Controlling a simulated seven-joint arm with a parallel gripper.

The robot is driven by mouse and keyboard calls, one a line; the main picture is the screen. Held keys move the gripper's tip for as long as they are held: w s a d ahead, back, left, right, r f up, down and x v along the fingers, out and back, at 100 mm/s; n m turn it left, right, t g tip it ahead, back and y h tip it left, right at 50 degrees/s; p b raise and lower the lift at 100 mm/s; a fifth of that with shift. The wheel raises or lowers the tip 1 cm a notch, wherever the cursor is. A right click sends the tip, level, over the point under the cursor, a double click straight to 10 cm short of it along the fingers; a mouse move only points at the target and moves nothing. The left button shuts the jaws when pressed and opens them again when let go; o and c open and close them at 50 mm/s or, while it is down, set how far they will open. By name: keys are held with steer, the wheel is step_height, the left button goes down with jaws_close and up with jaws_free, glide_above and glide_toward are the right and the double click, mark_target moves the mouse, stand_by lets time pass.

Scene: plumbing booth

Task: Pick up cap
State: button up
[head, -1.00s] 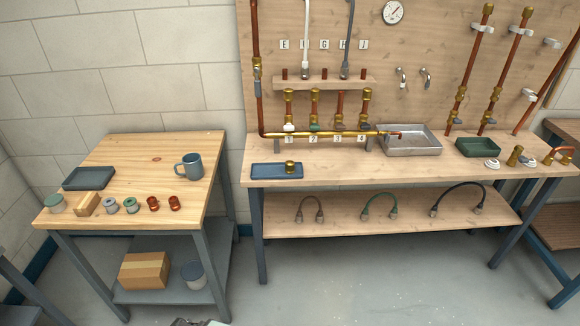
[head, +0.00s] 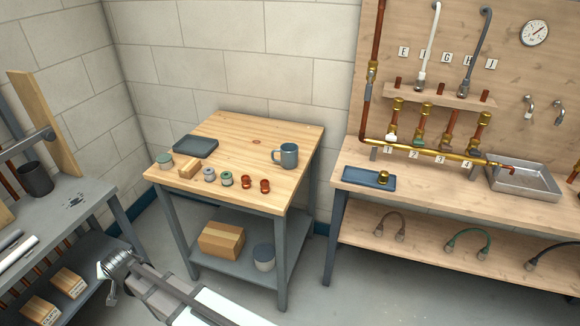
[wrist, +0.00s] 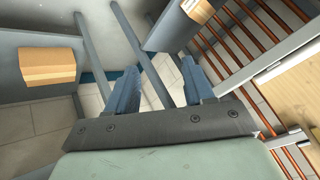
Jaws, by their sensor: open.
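A small brass fitting (head: 384,177) that looks like the cap stands on a shallow blue tray (head: 352,177), at the left end of the long wooden bench. My gripper (wrist: 160,67) shows in the wrist view with two blue fingers spread apart and nothing between them. The fingers point past grey bench legs and a shelf, and the cap is not in that view. In the head view, part of my arm shows at the bottom, well left of and below the cap; the fingers cannot be made out there.
A wooden-topped table (head: 228,140) with a mug (head: 288,156), a dark tray (head: 196,144) and several small fittings stands left of the bench. A cardboard box (head: 221,240) is on its lower shelf. A brass and copper pipe (head: 425,150) runs behind the blue tray. A grey bench (head: 60,215) stands far left.

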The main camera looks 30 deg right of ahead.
steer(key=w+a+r+m+t, duration=0.1)
steer(key=w+a+r, duration=0.3)
steer(key=r, duration=0.5)
steer(key=w+d+r+m, duration=0.3)
steer(key=w+d+r, duration=0.3)
steer(key=w+d, duration=0.15)
steer(key=w+d+r+m+g+h, duration=0.15)
steer(key=w+d+m, duration=0.25)
steer(key=d, duration=1.4)
steer(key=w+d+r+m+h, duration=0.2)
steer(key=w+d+m+h, duration=0.15)
steer(key=d, duration=1.55)
steer(key=s+d+m+g, duration=0.2)
steer(key=s+d+m, duration=0.1)
steer(key=d, duration=1.3)
step_height(320, 180, up, 6)
steer(key=m+g, duration=0.5)
steer(key=m, duration=0.4)
glide_above(386, 173)
steer(key=shift+t+y, duration=0.25)
steer(key=shift+y, duration=0.05)
step_height(386, 173, down, 7)
steer(key=shift+a+f, duration=0.1)
steer(key=shift+a, duration=0.05)
steer(key=shift+w+f, duration=0.1)
steer(key=shift+f, duration=2.95)
steer(key=c, duration=0.8)
